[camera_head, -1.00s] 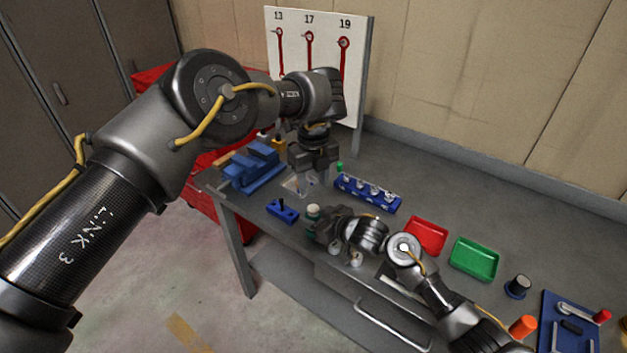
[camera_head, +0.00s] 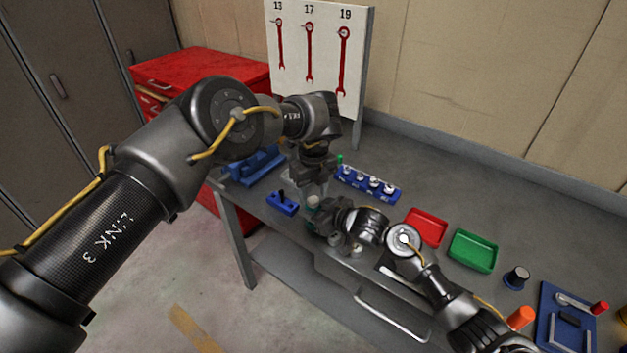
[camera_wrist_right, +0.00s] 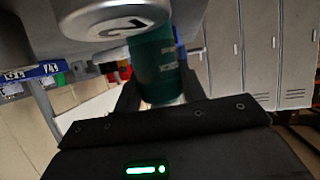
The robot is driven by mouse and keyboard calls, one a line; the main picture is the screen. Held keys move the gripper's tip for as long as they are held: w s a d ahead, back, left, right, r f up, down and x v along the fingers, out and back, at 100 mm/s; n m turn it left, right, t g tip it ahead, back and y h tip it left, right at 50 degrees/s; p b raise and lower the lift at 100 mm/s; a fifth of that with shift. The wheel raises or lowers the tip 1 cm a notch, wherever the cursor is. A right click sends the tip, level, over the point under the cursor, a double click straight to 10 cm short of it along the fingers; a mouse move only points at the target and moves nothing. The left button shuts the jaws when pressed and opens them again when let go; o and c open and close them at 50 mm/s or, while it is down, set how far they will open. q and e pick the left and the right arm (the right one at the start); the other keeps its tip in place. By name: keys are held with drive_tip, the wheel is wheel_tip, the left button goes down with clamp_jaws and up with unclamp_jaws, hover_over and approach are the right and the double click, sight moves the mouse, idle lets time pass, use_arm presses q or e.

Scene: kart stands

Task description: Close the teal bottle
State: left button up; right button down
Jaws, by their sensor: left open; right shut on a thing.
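The teal bottle (camera_head: 313,213) stands in the grasp of my right gripper (camera_head: 322,222) near the left end of the bench. Its top looks pale; I cannot tell whether this is a cap or the neck. In the right wrist view the teal bottle (camera_wrist_right: 155,62) sits between the two dark fingers, with its upper part out of clear sight. My left gripper (camera_head: 311,186) points down just above and behind the bottle's top in the head view. It is open, and its fingertips are partly hard to make out.
A blue rack (camera_head: 368,186) with several pale pieces lies behind the bottle. A small blue block (camera_head: 283,205) and a blue vise (camera_head: 255,166) are to the left. Red (camera_head: 425,228) and green (camera_head: 473,251) trays are to the right.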

use_arm(q)
drive_tip(key=shift+f, duration=0.8)
use_arm(e)
drive_tip(key=shift+s+f, duration=0.1)
drive_tip(key=shift+f, duration=0.15)
use_arm(q)
drive_tip(key=c, duration=1)
drive_tip(key=shift+m, duration=0.4)
drive_tip(key=o, duration=1.1)
drive_tip(key=shift+o, duration=0.2)
wheel_tip(320, 180, up, 12)
drive_tip(key=shift+r, duration=0.1)
